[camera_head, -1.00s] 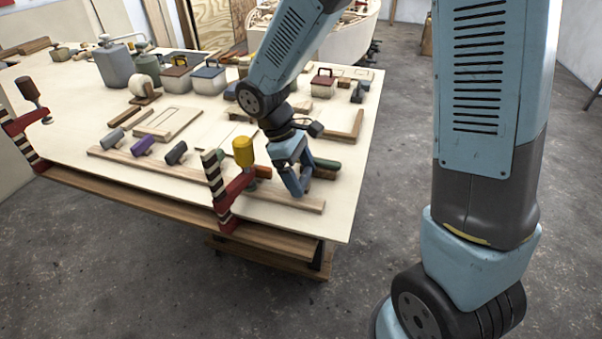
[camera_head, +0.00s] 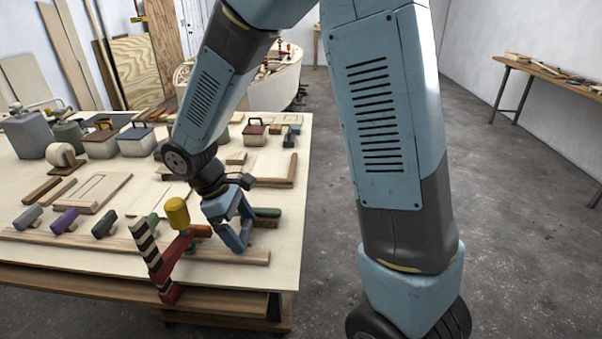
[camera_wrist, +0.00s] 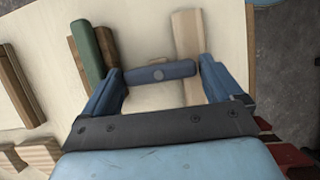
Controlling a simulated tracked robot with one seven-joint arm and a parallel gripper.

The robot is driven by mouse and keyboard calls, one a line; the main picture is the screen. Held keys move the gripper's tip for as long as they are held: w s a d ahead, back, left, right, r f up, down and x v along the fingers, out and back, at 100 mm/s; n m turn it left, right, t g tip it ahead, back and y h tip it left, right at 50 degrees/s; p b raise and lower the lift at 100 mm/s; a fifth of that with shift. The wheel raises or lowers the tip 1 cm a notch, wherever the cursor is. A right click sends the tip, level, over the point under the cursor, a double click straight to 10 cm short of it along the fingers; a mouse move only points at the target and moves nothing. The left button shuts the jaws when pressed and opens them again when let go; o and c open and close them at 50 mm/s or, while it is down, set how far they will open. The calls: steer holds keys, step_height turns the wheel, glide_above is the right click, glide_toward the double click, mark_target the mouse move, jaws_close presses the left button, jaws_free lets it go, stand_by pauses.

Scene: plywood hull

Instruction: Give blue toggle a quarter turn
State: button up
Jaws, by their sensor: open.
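In the head view my open gripper (camera_head: 240,236) points down at the right end of the toggle strip, near the table's front right corner. There the fingers and wrist hide the blue toggle.
A red clamp (camera_head: 178,258) with a yellow handle (camera_head: 177,212) stands left of my gripper. Grey (camera_head: 27,217), purple (camera_head: 65,220) and dark (camera_head: 104,223) toggles line the wooden strip (camera_head: 105,243). A green-topped block (camera_wrist: 86,52) lies close to the left finger.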

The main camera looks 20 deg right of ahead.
steer(key=m, duration=0.1)
steer(key=m+g, duration=0.1)
steer(key=m, duration=0.1)
steer(key=m+y, duration=0.1)
steer(key=shift+w+d+m+g, duration=0.15)
steer(key=shift+d+m+g, duration=0.1)
steer(key=shift+m+g, duration=0.05)
steer(key=m, duration=0.2)
steer(key=m+g+y, duration=0.1)
steer(key=m, duration=0.1)
steer(key=shift+d+m+y, duration=0.1)
steer(key=shift+m+y, duration=0.2)
steer(key=m+y, duration=0.1)
steer(key=m, duration=0.2)
steer(key=m+y, duration=0.2)
steer(key=m, duration=0.3)
steer(key=shift+d, duration=0.2)
steer(key=v, duration=1.4)
steer(key=s+d+r+n+t, duration=0.2)
steer(key=s+d+r+t, duration=0.2)
steer(key=s+d, duration=0.3)
steer(key=s+d+r+n+t+h, duration=0.1)
steer(key=s+d+r+n+t, duration=0.1)
steer(key=s+d+r+t, duration=0.3)
steer(key=shift+s+d+r+t+h, duration=0.2)
steer(key=shift+s+d+t+h, duration=0.15)
steer(key=shift+s+d, duration=1.4)
steer(key=shift+d, duration=0.1)
